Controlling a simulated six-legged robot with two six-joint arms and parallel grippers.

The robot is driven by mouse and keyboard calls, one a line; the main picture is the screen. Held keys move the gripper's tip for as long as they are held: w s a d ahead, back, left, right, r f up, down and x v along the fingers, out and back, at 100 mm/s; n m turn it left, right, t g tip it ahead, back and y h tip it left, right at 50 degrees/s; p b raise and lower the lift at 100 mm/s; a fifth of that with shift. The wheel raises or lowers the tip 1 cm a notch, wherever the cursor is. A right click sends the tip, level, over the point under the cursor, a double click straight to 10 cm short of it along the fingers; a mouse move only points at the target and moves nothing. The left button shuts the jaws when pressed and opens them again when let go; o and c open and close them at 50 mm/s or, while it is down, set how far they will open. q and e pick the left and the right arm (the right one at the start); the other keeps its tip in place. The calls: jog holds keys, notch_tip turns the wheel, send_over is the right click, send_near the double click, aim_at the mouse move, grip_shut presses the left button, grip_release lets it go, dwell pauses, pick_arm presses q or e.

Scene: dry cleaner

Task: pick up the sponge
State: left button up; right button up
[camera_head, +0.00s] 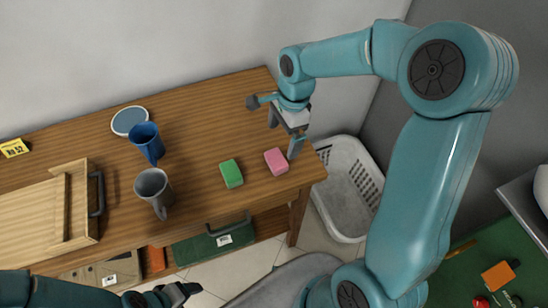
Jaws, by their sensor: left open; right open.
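A pink sponge-like block (276,161) lies near the right end of the wooden table. A similar green block (231,173) lies to its left, apart from it. I cannot tell which of the two the task calls the sponge. My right gripper (284,136) is open and empty, just above and behind the pink block in the picture, with one finger close to the block's right side. I cannot tell whether it touches. My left gripper (182,292) is open at the bottom edge, in front of the table and well away from both blocks.
A grey mug (152,184), a blue cup (147,141) and a round blue-white lid or dish (128,120) stand left of the blocks. A wooden tray (77,205) with a dark handle is further left. A white basket (345,187) stands on the floor beyond the table's right end.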

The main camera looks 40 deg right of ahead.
aim_at(277, 158)
jog(key=f, duration=0.3)
jog(key=shift+s+a, duration=0.1)
jog(key=shift+a, duration=0.25)
jog(key=shift+s+f, duration=0.1)
jog(key=shift+f, duration=0.35)
jog(key=f, duration=0.2)
jog(key=a+f+p, duration=0.1)
jog(key=f, duration=0.2)
jog(key=shift+w+a, duration=0.2)
jog(key=shift+f, duration=0.2)
jog(key=c, duration=0.9)
